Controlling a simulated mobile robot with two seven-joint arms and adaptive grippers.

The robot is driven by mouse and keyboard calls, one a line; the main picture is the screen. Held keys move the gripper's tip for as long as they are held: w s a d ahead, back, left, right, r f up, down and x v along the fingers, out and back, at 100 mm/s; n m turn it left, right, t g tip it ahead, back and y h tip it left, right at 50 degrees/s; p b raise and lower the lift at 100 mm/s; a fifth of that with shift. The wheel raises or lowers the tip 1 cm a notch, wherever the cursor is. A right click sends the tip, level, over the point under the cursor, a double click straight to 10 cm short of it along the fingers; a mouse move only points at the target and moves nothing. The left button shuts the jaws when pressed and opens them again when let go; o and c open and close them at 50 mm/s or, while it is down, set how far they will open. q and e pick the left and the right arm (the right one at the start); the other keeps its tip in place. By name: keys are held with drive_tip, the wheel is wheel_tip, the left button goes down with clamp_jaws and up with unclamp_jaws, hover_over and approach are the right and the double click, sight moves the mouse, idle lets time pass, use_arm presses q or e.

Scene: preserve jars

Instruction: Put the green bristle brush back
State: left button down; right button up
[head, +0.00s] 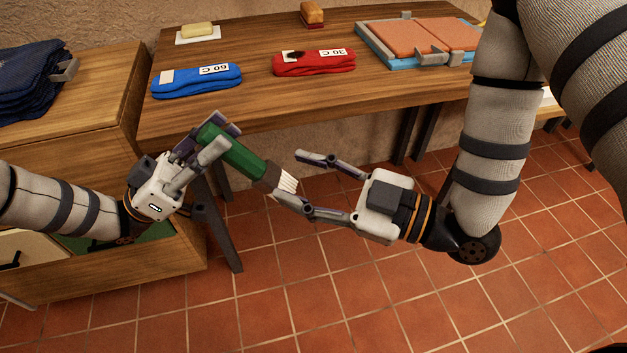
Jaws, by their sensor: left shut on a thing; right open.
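The green bristle brush (236,151) is in my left gripper (216,138), in the air in front of the table's front edge. Its green handle is between the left fingers. Its brown ferrule and pale bristles point down and to the right. My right gripper (289,176) is open, with its fingers pointing left around the bristle end; I cannot tell whether they touch it. At the lower left an open drawer (190,268) shows a green inside, partly covered by my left arm.
The wooden table (400,92) holds a folded blue cloth (197,82), a folded red cloth (314,63), a yellow bar on a white dish (198,30), a brown-and-yellow block (312,14) and a blue tray (365,42) with orange slabs. Dark folded fabric (30,85) lies on the left cabinet (98,85).

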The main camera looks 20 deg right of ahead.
sight(239, 158)
drive_tip(key=x, duration=1)
drive_tip(key=shift+w+a, duration=0.25)
drive_tip(key=shift+a, duration=0.05)
drive_tip(key=shift+c, duration=0.3)
drive_tip(key=c, duration=0.9)
drive_tip(key=shift+d, duration=0.15)
clamp_jaws()
use_arm(q)
drive_tip(key=c, duration=1.2)
unclamp_jaws()
drive_tip(key=shift+a, duration=0.1)
use_arm(e)
drive_tip(key=shift+w, duration=0.1)
